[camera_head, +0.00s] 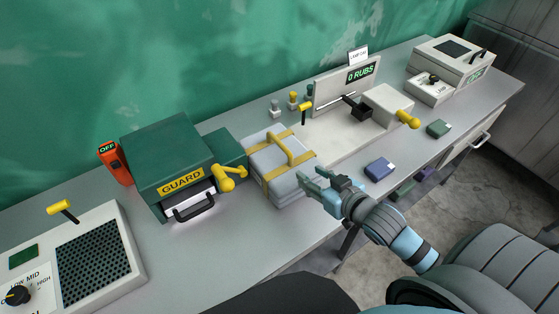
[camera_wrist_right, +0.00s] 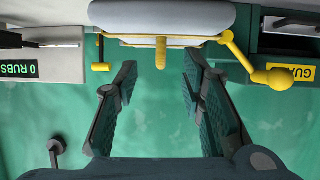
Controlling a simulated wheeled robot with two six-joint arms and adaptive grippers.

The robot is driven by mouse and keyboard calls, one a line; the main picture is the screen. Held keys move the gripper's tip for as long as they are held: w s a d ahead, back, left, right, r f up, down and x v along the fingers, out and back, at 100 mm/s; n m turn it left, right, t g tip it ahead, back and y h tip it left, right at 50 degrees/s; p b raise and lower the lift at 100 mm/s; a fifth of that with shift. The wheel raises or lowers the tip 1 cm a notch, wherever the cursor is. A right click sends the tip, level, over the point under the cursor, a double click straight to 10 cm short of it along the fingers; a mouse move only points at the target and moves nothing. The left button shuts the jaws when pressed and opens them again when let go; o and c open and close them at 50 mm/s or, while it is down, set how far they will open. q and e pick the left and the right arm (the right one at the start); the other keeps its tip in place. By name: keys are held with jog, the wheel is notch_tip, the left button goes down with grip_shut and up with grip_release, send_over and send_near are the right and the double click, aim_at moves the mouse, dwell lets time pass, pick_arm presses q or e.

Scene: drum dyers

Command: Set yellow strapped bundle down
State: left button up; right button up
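The yellow strapped bundle (camera_head: 270,158) is a pale grey folded stack with yellow straps and a raised yellow strap handle. It appears to rest on the grey counter, right of the green GUARD box (camera_head: 168,160). In the right wrist view the bundle (camera_wrist_right: 160,17) is at the top, with a yellow strap end between the finger directions. My right gripper (camera_head: 312,181) is just right of the bundle's front corner, fingers apart and empty. Its spread fingers also show in the wrist view (camera_wrist_right: 160,66). I cannot tell whether a fingertip touches the bundle. My left gripper is not in view.
A white rub tester (camera_head: 386,103) reading 0 RUBS stands behind right. A blue block (camera_head: 379,170) and a green block (camera_head: 438,128) lie near the front edge. A perforated panel (camera_head: 94,262) is at left. The yellow GUARD-side lever (camera_head: 229,178) is close to the bundle.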

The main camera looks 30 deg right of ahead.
aim_at(281, 143)
jog(key=shift+t+y, duration=0.4)
jog(key=shift+t, duration=0.2)
jog(key=r+b+x, duration=0.1)
jog(key=x, duration=0.4)
jog(key=r+b+x, duration=0.1)
jog(key=x, duration=0.4)
jog(key=w+r+x, duration=0.1)
jog(key=x, duration=0.4)
jog(key=shift+w+d+b, duration=0.1)
jog(key=shift+w+b, duration=0.1)
jog(key=shift+b, duration=0.2)
jog(key=shift+r, duration=0.1)
grip_shut()
jog(key=shift+r, duration=0.1)
